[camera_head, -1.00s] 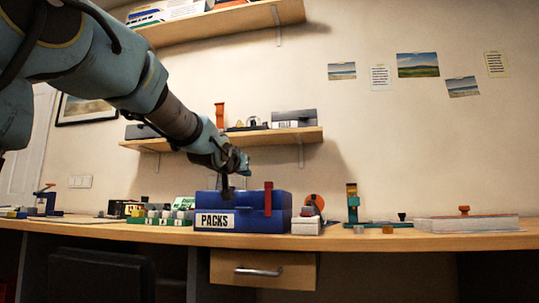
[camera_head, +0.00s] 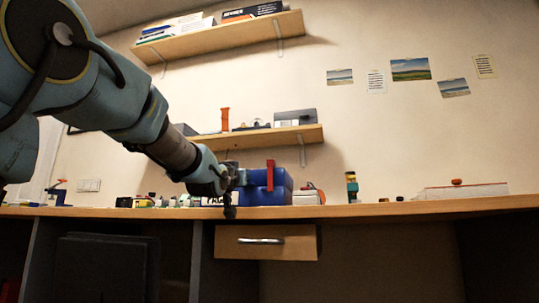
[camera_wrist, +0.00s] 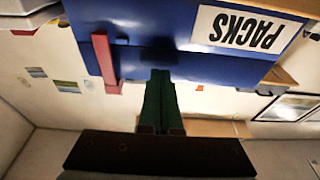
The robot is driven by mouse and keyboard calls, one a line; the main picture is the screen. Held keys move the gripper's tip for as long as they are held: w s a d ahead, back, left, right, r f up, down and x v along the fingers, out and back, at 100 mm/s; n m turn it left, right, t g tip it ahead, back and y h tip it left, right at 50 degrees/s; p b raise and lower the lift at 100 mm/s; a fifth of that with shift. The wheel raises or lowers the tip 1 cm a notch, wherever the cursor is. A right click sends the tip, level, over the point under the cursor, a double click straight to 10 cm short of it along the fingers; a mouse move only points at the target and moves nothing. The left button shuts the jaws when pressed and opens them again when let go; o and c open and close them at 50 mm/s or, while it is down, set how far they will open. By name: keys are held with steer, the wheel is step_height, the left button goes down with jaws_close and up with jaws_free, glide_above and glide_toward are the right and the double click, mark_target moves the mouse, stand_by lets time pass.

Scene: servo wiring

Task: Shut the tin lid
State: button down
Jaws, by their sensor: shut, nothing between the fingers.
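The blue tin (camera_head: 268,186), with a white PACKS label, stands on the desk beneath the shelf. Its lid shows as the band beyond the seam in the wrist view (camera_wrist: 190,62), where the picture is upside down. The lid lies across the body; I cannot tell whether it is fully down. A red upright strip (camera_head: 270,175) is on the tin's front, crossing the lid edge. My gripper (camera_head: 240,178) is at the tin's left front and hides much of the label. In the wrist view its green fingers (camera_wrist: 158,78) are shut and empty, with tips at the lid's edge; contact is unclear.
A grey-white block with an orange item (camera_head: 309,196) stands just right of the tin. Small items line the desk to the left. A shelf (camera_head: 265,136) hangs above and behind. A wooden drawer (camera_head: 266,242) is under the desk edge.

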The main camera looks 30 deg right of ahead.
steer(key=shift+f+b, duration=0.35)
steer(key=shift+f, duration=0.3)
steer(key=shift+f, duration=0.3)
steer(key=shift+r+p, duration=0.5)
steer(key=shift+r, duration=0.15)
step_height(320, 180, up, 4)
steer(key=p, duration=0.3)
steer(key=f+v, duration=0.1)
steer(key=v, duration=0.9)
steer(key=shift+f+p, duration=0.25)
steer(key=shift+p, duration=0.2)
steer(key=shift+a, duration=0.1)
